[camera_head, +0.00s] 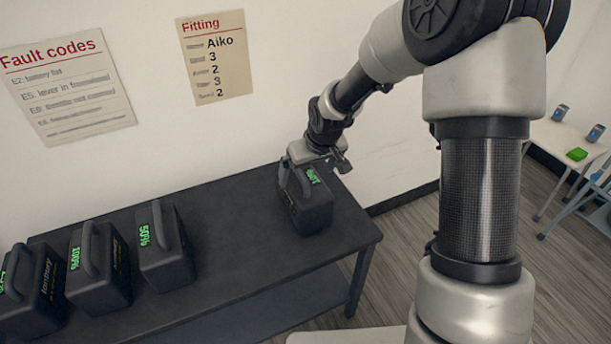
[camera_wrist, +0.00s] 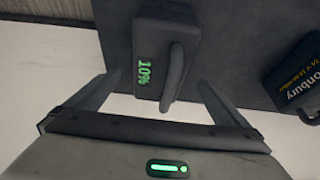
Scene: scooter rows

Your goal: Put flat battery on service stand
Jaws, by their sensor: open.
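A dark battery (camera_head: 312,210) with a top handle and a green display stands upright near the right end of a dark bench. In the wrist view this battery (camera_wrist: 150,35) reads 10%. My gripper (camera_head: 332,163) is open at the top of this battery in the head view. In the wrist view the open fingers (camera_wrist: 158,84) lie either side of the handle's near end, with nothing gripped. I cannot tell whether the fingers are level with the handle or above it. I cannot make out a service stand for certain.
The bench (camera_head: 240,220) also holds a 50% battery (camera_head: 165,255), a 100% battery (camera_head: 100,275) and another battery (camera_head: 35,295) at the left edge. A wall is behind. A white table (camera_head: 560,150) with a green block (camera_head: 577,154) stands at the far right.

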